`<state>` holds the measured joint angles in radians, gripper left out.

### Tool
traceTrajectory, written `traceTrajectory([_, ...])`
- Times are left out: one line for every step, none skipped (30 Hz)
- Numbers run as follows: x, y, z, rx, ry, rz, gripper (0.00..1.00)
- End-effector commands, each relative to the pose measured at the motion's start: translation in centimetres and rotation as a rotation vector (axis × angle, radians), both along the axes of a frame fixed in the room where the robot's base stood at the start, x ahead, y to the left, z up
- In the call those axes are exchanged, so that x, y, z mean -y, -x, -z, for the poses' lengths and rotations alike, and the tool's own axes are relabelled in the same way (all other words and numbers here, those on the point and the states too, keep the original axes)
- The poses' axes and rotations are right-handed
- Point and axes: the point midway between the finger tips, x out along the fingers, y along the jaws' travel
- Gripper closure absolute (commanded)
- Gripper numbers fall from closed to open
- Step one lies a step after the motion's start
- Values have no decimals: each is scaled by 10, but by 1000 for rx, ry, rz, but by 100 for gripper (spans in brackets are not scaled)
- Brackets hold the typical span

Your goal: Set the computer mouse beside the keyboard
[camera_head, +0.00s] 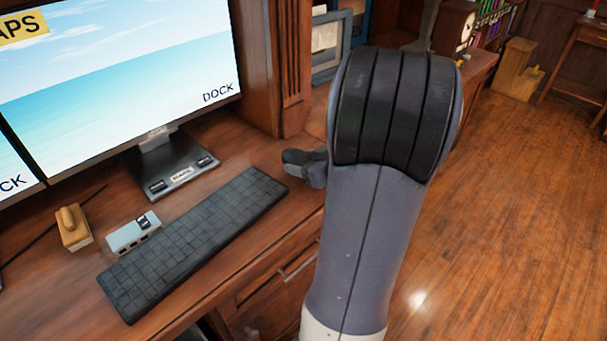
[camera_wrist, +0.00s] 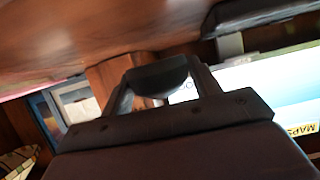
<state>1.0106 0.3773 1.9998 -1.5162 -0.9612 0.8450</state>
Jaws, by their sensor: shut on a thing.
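The keyboard (camera_head: 195,243) is long and dark and lies on the desk in front of the monitor stand. My gripper (camera_wrist: 165,88) is shut on a dark, rounded thing, which looks like the computer mouse (camera_wrist: 158,76); its two fingers stand on either side of it. In the head view the mouse (camera_head: 300,157) shows at the desk, just past the far right end of the keyboard and apart from it. My arm hides most of the gripper there. I cannot tell whether the mouse touches the desk.
A monitor (camera_head: 120,70) on a dark stand (camera_head: 170,170) is behind the keyboard. A small grey box with ports (camera_head: 133,233) and a wooden block with a knob (camera_head: 73,228) are to the keyboard's left. A wooden post (camera_head: 275,65) rises behind the mouse. Open floor (camera_head: 490,220) lies right.

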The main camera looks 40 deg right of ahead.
Motion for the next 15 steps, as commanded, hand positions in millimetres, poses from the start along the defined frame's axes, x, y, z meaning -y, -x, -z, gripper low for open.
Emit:
traceTrajectory([0, 0, 12, -2, -2, -1, 65])
traceTrajectory([0, 0, 16, -2, -3, -1, 65])
traceTrajectory([0, 0, 23, -1, -3, 0, 65])
traceTrajectory([0, 0, 27, -1, -2, 0, 65])
traceTrajectory([0, 0, 29, -1, -3, 0, 65])
traceTrajectory([0, 0, 31, 0, -1, -1, 65])
traceTrajectory([0, 0, 30, 0, 0, -1, 65])
traceTrajectory([0, 0, 29, 0, 1, -1, 65])
traceTrajectory([0, 0, 29, 0, 1, 0, 65])
traceTrajectory([0, 0, 28, 0, 1, 0, 65])
traceTrajectory([0, 0, 28, 0, 1, 0, 65])
traceTrajectory([0, 0, 28, 0, 1, 0, 65])
traceTrajectory([0, 0, 29, 0, 1, 0, 65])
traceTrajectory([0, 0, 29, 0, 1, -1, 65])
traceTrajectory([0, 0, 30, 0, 0, -1, 65])
